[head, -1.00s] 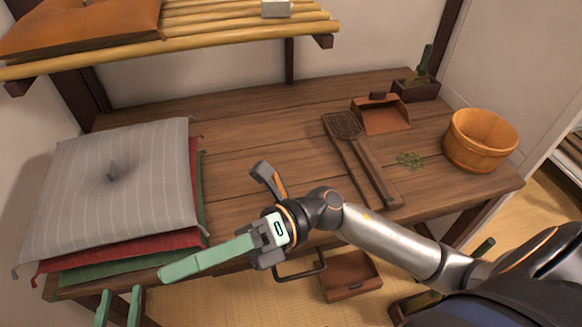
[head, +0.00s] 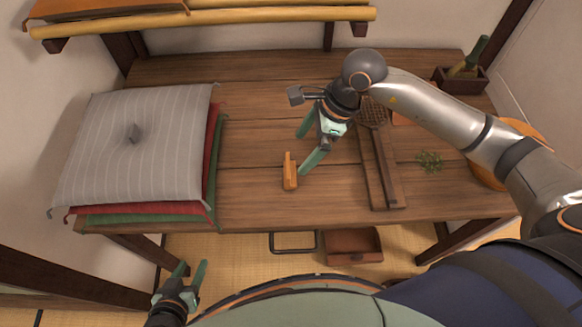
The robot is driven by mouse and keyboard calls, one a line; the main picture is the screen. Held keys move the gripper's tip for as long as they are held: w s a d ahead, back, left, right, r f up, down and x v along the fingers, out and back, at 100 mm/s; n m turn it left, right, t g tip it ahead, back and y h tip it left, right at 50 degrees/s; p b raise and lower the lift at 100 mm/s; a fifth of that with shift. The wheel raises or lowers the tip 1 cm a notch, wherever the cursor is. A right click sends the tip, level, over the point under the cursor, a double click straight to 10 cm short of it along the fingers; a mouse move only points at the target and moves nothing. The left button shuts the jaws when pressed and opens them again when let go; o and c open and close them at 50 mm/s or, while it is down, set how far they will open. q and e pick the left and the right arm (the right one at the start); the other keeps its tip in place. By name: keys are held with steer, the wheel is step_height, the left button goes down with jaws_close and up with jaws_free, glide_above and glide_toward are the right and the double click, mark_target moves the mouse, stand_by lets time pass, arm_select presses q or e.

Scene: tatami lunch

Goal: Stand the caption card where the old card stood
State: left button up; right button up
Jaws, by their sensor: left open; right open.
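No object that I can clearly tell as a caption card shows. A small orange-brown wooden piece (head: 290,172), with a flat base and a narrow upright part, stands on the wooden bench (head: 250,205); I cannot tell whether it is a card or a stand. My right gripper (head: 307,146) is open and empty, its green fingers just right of and above this piece in the picture, apart from it. My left gripper (head: 190,269) is open and empty, low at the left, in front of the bench's front edge.
Stacked cushions (head: 135,150) fill the bench's left end. A lattice-headed wooden tool (head: 385,165), green scraps (head: 430,161), a partly hidden wooden tub (head: 528,130) and a planter box (head: 462,80) are at right. A pole shelf (head: 240,17) hangs above.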

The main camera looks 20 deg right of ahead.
mark_target(289, 168)
steer(key=x, duration=0.9)
steer(key=shift+w+f, duration=0.1)
steer(key=shift+c, duration=0.2)
steer(key=c, duration=1.1)
